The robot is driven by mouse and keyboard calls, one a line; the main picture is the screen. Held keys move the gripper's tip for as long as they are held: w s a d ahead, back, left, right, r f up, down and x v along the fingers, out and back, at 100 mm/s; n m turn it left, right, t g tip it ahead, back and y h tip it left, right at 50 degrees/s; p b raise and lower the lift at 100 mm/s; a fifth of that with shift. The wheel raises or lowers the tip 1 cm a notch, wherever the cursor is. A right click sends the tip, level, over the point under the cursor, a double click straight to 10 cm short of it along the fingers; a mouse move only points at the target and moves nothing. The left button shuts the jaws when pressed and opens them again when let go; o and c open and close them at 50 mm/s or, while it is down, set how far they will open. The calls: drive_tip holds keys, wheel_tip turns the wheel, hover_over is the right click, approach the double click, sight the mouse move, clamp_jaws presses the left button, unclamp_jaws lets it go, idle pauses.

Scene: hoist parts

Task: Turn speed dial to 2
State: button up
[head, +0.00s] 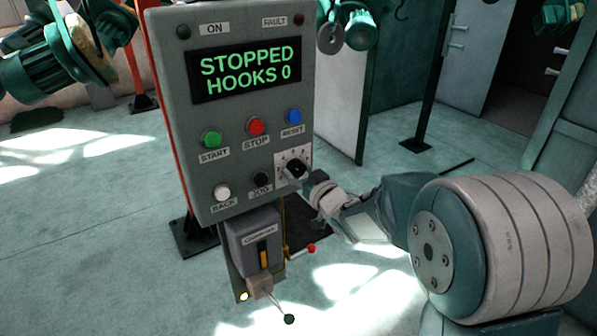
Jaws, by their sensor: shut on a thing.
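The grey control panel (180,120) stands upright at centre left in the head view. The speed dial (294,168) is a black knob on a pale plate at the panel's lower right. My gripper (306,174) reaches in from the right and is shut on the dial's knob. The fingertips are small and partly merge with the dark knob. The number that the dial points to is too small to read. The panel display (246,70) reads "STOPPED HOOKS 0".
Green START (211,139), red STOP (257,126), blue RESET (294,117), white BACK (222,191) and black JOG (261,179) buttons sit near the dial. A lever (279,305) sticks out below the panel. Open floor lies left.

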drive_tip(key=shift+n, duration=0.3)
drive_tip(key=n, duration=0.3)
drive_tip(key=shift+n, duration=0.3)
drive_tip(key=shift+r+n, duration=0.1)
drive_tip(key=shift+n, duration=1.7)
drive_tip(key=o, duration=1.2)
drive_tip(key=shift+c, duration=0.2)
drive_tip(key=v, duration=1.1)
drive_tip(key=shift+s+d, duration=0.25)
